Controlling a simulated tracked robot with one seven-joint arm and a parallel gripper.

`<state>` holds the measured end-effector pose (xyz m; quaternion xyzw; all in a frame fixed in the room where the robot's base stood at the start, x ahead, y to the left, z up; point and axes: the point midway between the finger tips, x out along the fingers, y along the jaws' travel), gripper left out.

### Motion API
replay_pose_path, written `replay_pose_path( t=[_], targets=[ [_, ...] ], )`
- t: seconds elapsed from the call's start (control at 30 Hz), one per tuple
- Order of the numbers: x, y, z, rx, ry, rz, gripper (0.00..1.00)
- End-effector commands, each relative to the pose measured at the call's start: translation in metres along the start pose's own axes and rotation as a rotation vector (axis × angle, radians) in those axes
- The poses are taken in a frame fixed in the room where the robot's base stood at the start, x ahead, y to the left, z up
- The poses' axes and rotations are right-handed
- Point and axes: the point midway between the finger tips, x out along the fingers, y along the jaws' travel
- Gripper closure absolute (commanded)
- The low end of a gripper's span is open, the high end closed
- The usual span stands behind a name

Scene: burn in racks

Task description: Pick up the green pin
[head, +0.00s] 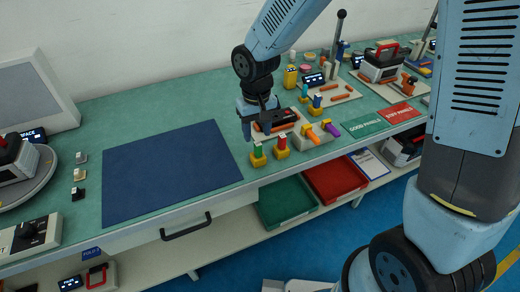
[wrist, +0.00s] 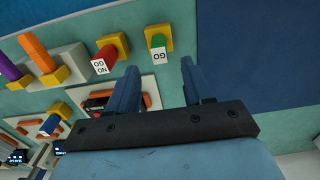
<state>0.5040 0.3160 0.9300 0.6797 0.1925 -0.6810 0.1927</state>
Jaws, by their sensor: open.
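The green pin (head: 257,150) stands in a yellow base near the table's front edge, just right of the blue mat. In the wrist view the green pin (wrist: 158,42) shows a white end marked "GO" and lies ahead of the gap between my fingers, apart from both. My gripper (head: 256,130) is open and empty, pointing down above and slightly behind the pin. Both fingers of my gripper (wrist: 158,82) show in the wrist view with nothing between them.
A red pin (head: 281,141) marked "NO GO" stands in its own yellow base close to the right. Farther right is a grey block (head: 305,138) with orange and purple handles. A board with a dark device lies behind. The blue mat (head: 170,172) is clear.

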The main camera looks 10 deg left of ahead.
Motion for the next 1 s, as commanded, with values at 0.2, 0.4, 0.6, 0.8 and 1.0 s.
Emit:
replay_pose_path(
  t=[0.2,0.4,0.6,0.8,1.0],
  targets=[
    [0.012,0.000,0.001,0.000,-0.001,0.000,0.49],
    [0.039,0.001,0.007,-0.002,-0.003,0.000,0.49],
    [0.056,0.001,0.005,0.000,0.000,0.000,0.49],
    [0.058,0.001,0.005,0.000,0.002,0.000,0.49],
    [0.058,0.001,0.005,0.001,0.001,0.000,0.60]
  ],
)
